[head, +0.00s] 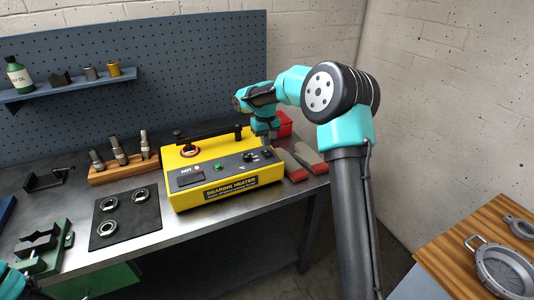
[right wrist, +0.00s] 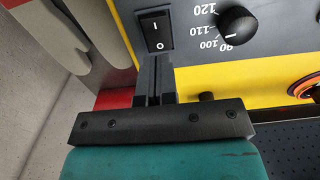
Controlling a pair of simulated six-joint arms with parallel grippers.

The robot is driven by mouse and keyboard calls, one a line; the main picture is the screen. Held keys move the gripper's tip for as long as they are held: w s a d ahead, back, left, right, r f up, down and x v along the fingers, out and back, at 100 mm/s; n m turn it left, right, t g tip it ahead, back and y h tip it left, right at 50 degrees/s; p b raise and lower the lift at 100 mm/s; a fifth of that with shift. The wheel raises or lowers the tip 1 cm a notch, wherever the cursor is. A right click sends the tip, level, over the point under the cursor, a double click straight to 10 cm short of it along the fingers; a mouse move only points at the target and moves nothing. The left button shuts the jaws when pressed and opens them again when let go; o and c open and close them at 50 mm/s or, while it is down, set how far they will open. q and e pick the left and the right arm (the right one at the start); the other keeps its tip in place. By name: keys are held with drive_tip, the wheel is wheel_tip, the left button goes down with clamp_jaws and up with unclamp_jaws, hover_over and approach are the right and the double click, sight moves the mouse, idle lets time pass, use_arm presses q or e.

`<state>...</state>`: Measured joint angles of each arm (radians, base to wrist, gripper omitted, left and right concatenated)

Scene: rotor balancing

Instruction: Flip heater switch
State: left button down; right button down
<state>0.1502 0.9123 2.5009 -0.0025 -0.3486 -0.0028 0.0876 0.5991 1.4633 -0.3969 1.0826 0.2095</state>
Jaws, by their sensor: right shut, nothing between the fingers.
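The yellow bearing heater (head: 177,194) stands on the metal bench in the head view, with a grey control panel on top. Its black rocker switch (right wrist: 157,30), marked I and O, shows at the top of the right wrist view. A black dial (right wrist: 238,25) with temperature numbers is beside it. My right gripper (right wrist: 153,62) is shut and empty. Its fingertips are at the O end of the switch; I cannot tell whether they touch it. In the head view the right gripper (head: 273,136) hangs over the heater's right end. Only a teal piece of my left arm shows, bottom left.
A black mat (head: 128,220) with several bearing rings lies left of the heater, near a wooden block (head: 124,168) holding metal pieces. Grey gloves with red cuffs (head: 318,168) and a red container (head: 285,122) are close to its right end. A pegboard stands behind.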

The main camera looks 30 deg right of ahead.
sight(266, 151)
drive_tip(key=shift+r, duration=2.1)
